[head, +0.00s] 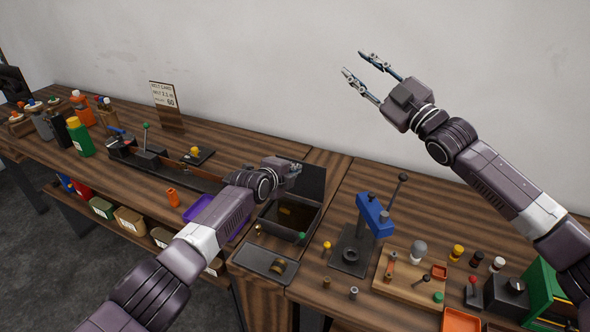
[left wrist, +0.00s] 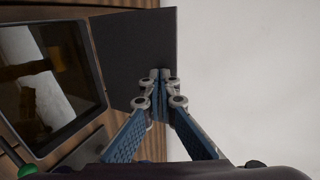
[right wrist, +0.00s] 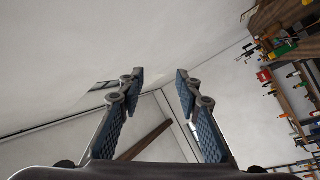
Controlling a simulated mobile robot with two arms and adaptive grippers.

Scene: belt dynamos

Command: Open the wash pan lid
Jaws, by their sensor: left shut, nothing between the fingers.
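The wash pan (head: 287,223) is a dark rectangular pan on the wooden bench, with dark liquid inside. Its black lid (head: 312,181) stands raised at the pan's back edge, so the pan is open. In the left wrist view the lid (left wrist: 130,40) rises beside the pan rim (left wrist: 92,88). My left gripper (head: 297,168) is shut and empty, above the pan in front of the lid; its fingertips (left wrist: 160,77) overlap the lid in the left wrist view, and I cannot tell if they touch. My right gripper (head: 352,63) is open and empty, raised before the wall.
A blue press (head: 373,213) stands right of the pan. A wooden board (head: 405,279) with small parts lies further right. A grey plate (head: 270,263) lies in front of the pan. A purple tray (head: 203,207) is left, partly behind my left arm. A small sign (head: 164,97) stands near the wall.

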